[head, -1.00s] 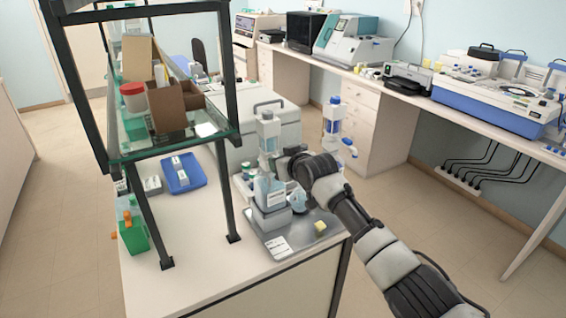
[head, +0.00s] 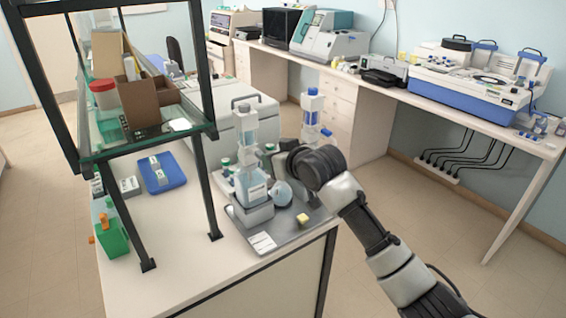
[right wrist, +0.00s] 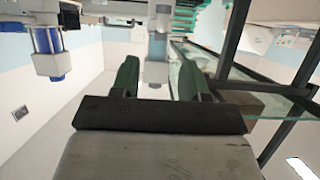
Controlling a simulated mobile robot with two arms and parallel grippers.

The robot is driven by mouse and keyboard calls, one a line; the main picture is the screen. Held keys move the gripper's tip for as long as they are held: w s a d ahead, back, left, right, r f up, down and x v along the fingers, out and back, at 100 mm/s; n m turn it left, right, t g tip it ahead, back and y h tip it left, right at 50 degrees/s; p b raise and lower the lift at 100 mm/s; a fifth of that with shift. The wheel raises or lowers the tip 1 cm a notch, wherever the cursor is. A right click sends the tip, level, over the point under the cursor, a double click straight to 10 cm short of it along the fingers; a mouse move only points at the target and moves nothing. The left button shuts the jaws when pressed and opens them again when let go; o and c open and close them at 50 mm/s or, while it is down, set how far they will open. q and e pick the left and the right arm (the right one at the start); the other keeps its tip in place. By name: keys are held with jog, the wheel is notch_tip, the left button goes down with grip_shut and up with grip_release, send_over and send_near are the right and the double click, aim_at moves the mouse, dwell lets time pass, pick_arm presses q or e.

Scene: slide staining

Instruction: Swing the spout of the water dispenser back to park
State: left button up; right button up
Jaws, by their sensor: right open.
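Two tall dispensers stand on the near bench in the head view. One is a clear bottle with a pale grey head (head: 244,140) on a grey base; the other has a blue collar (head: 311,118) and a blue part at its side. I cannot tell by label which is the water dispenser. My right gripper (head: 279,162) is beside the pale dispenser, its fingertips mostly hidden by my wrist. In the right wrist view its green fingers (right wrist: 157,80) are apart, with a pale upright part (right wrist: 158,45) beyond and between them. My left gripper is not in view.
A grey tray (head: 285,238) with a yellow block (head: 303,219) lies below my right arm. A round pale flask (head: 281,194) stands beside the pale dispenser's base. A glass shelf on black posts (head: 207,180) stands to the left.

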jog(key=shift+v, duration=1.15)
jog(key=s+d+f+m+g+h, duration=0.1)
jog(key=s+d+f, duration=0.15)
jog(key=f, duration=0.95)
jog(key=s+d+f+m+g+h, duration=0.15)
jog(key=d+f, duration=0.25)
jog(key=f, duration=0.8)
jog(key=s+d+f+m+g+h, duration=0.15)
jog(key=d+f, duration=0.25)
jog(key=f, duration=0.8)
jog(key=s+d+f+g+h+b, duration=0.1)
jog(key=s+d+f, duration=0.2)
jog(key=s+f, duration=0.55)
jog(key=s+d+f+g+h, duration=0.1)
jog(key=s+d+f, duration=0.2)
jog(key=s+f, duration=0.6)
jog(key=s+d+f+g, duration=0.1)
jog(key=s+f, duration=0.4)
jog(key=s, duration=0.6)
jog(key=s+d+f+g, duration=0.2)
jog(key=s+f, duration=0.3)
jog(key=s, duration=0.7)
jog(key=s+d+f+g+h, duration=0.1)
jog(key=s+d+f, duration=0.2)
jog(key=s, duration=0.9)
notch_tip(320, 180, down, 2)
jog(key=shift+s+f+g+b, duration=0.1)
jog(key=shift+s+g+b, duration=0.1)
jog(key=shift+g+b, duration=0.1)
